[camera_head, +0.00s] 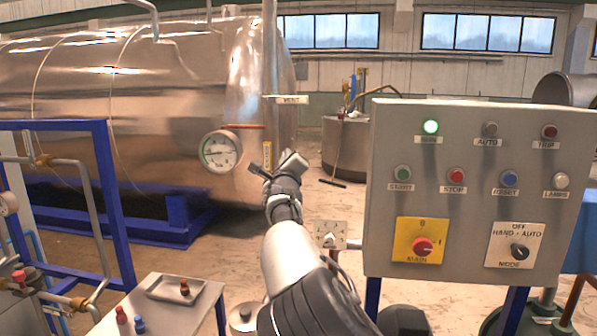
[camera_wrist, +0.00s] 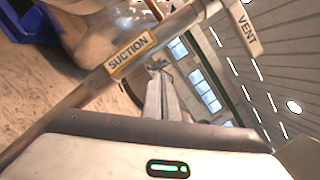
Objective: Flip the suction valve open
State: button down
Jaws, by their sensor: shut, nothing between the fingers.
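A vertical pipe carries a yellow-edged SUCTION label, which reads clearly in the wrist view (camera_wrist: 131,54) and shows edge-small in the head view (camera_head: 267,156). A red-orange lever (camera_head: 245,127) lies roughly level beside the pipe, above the label; I take it for the suction valve handle. Part of a reddish piece shows at the wrist view's top edge, but I cannot tell if it is the same lever. My gripper (camera_wrist: 160,78) is shut and empty, close to the pipe near the SUCTION label. In the head view my gripper (camera_head: 284,164) appears below the lever. I see no contact with it.
A VENT label (camera_head: 287,99) sits higher on the pipe. A round gauge (camera_head: 221,151) is left of it, before the big metal tank (camera_head: 130,90). A grey control panel (camera_head: 480,190) stands close on the right. A small table with a tray (camera_head: 175,289) is at lower left.

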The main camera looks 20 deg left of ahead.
jog(key=d+r+b+v, duration=0.1)
jog(key=b+v, duration=0.5)
jog(key=v, duration=0.4)
jog(key=shift+d+r, duration=0.2)
jog(key=shift+r, duration=0.1)
jog(key=shift+w, duration=0.2)
